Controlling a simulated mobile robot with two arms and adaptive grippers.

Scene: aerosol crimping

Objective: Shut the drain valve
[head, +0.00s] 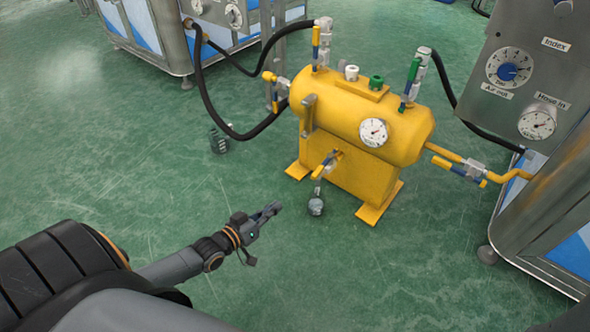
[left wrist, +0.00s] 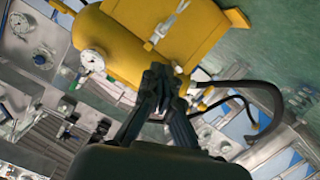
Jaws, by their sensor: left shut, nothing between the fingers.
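The yellow tank (head: 352,118) stands on the floor on splayed feet. In the left wrist view the shut fingers (left wrist: 158,82) point toward the tank (left wrist: 118,38). A silver fitting, apparently the drain valve (left wrist: 160,30), shows beyond the fingertips. The exact lever angle is hard to tell. My right gripper is not in view.
Other levered valves sit on the tank's top and sides, with a white pressure gauge (head: 373,132) on its front. Black hoses (head: 213,112) run to a machine at the back left. A grey cabinet (head: 530,110) stands at the right. The floor before the tank is clear.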

